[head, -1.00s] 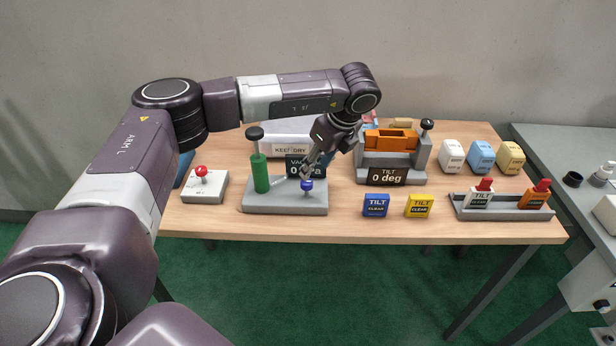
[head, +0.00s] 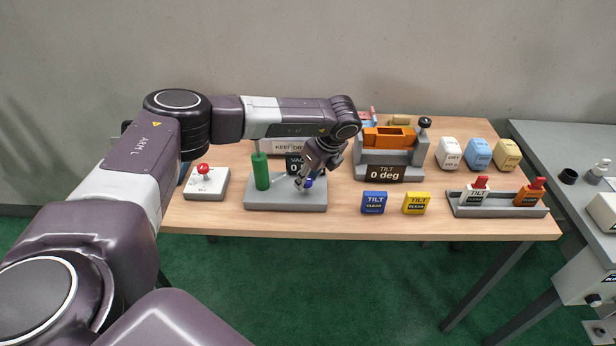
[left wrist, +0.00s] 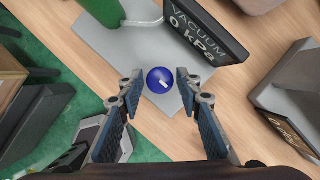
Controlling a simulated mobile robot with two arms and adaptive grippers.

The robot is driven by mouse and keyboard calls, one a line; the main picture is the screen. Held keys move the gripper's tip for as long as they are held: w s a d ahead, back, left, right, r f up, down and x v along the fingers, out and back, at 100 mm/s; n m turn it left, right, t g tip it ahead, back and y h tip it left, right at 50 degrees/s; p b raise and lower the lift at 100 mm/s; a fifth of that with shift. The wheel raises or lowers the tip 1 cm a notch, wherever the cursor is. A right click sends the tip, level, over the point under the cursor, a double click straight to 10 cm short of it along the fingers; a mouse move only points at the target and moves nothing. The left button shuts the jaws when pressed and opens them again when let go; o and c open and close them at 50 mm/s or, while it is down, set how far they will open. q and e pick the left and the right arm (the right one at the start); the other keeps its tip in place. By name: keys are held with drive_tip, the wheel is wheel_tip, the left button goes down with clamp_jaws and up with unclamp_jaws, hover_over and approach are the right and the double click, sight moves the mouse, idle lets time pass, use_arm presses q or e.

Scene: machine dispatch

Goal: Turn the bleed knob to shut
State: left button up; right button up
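The blue bleed knob (left wrist: 160,80), with a short white mark on its top, stands on the grey base (left wrist: 112,45) of the vacuum unit. In the left wrist view it sits between the fingertips of my left gripper (left wrist: 155,88). The fingers are apart, with a gap on each side of the knob. In the head view the left gripper (head: 303,184) is low at the knob (head: 309,183) and partly covers it. The vacuum display (left wrist: 200,32) reads 0 kPa. The green cylinder (head: 261,171) stands upright at the left of the base. My right gripper is not in view.
A tilt unit with an orange cradle (head: 388,138) stands right of the vacuum unit, its display reading 0 deg. A red-knobbed box (head: 206,184) is at the left. Blue (head: 374,202) and yellow (head: 416,203) tilt blocks lie near the front edge.

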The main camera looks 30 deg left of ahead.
use_arm(q)
drive_tip(key=c, duration=0.8)
drive_tip(key=shift+o, duration=0.2)
drive_tip(key=shift+f+m+t+b, duration=0.15)
drive_tip(key=shift+m+t+b, duration=0.15)
drive_tip(key=shift+m+b, duration=0.65)
drive_tip(key=m+t+h+b, duration=0.1)
drive_tip(key=m+b, duration=0.4)
drive_tip(key=b, duration=0.2)
drive_tip(key=m+t+h+b, duration=0.1)
drive_tip(key=m+b, duration=0.2)
drive_tip(key=shift+s+a+f+m+t+h, duration=0.1)
drive_tip(key=shift+s+a+m+t+h, duration=0.15)
drive_tip(key=shift+m+t+h, duration=0.1)
drive_tip(key=m+h+b, duration=0.1)
drive_tip(key=m+b, duration=0.1)
drive_tip(key=m, duration=0.1)
drive_tip(key=shift+a+b, duration=0.1)
drive_tip(key=shift+b, duration=0.25)
drive_tip(key=shift+r+m+h+b, duration=0.2)
drive_tip(key=shift+m+h, duration=0.25)
drive_tip(key=shift+m, duration=0.65)
drive_tip(key=shift+r+m+h+b, duration=0.1)
drive_tip(key=shift+m+h+b, duration=0.25)
drive_tip(key=shift+m, duration=0.75)
drive_tip(key=o, duration=1.1)
drive_tip(key=shift+o, duration=0.2)
